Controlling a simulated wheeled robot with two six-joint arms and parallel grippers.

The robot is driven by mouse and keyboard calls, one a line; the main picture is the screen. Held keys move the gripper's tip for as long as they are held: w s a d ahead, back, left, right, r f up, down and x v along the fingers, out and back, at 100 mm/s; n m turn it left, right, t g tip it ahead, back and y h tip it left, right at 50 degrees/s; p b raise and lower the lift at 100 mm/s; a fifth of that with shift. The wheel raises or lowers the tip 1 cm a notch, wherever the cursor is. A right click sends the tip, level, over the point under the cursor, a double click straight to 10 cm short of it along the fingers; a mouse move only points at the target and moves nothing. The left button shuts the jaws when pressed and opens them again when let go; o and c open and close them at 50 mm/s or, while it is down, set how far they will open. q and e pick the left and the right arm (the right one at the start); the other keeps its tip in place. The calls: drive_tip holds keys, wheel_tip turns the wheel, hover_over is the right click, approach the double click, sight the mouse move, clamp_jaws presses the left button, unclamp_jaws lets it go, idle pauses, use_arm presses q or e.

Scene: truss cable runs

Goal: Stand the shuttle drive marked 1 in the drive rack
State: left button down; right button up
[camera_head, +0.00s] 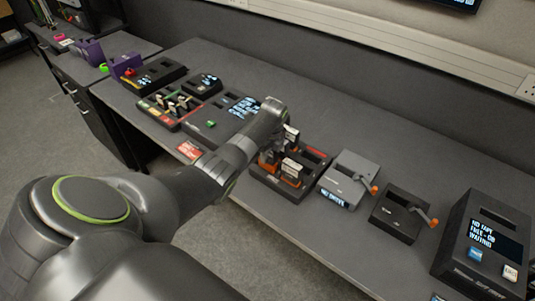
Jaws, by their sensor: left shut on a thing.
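My left arm reaches in from the lower left to a black rack (313,172) with slots near the middle of the table. Orange shuttle drives with pale tops stand in it; one drive (291,174) stands at its front. My left gripper (282,146) is over the back left of the rack, shut on what looks like a shuttle drive, mostly hidden by the wrist. I cannot tell whether the held drive touches the rack. The drives' number marks are too small to read. My right gripper is not in view.
Right of the rack are a grey crank unit (348,177), a black crank unit (396,213) and a black box with a lit display (487,240). Left are several black slotted panels (172,106) and a red card (189,149). The table behind the rack is clear.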

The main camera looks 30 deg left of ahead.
use_arm(q)
drive_tip(key=shift+f+b, duration=0.7)
drive_tip(key=shift+f, duration=0.5)
idle(0.5)
drive_tip(key=c, duration=0.8)
unclamp_jaws()
drive_tip(key=shift+o, duration=0.2)
wheel_tip(320, 180, up, 8)
drive_tip(key=p, duration=0.8)
drive_tip(key=shift+f, duration=0.2)
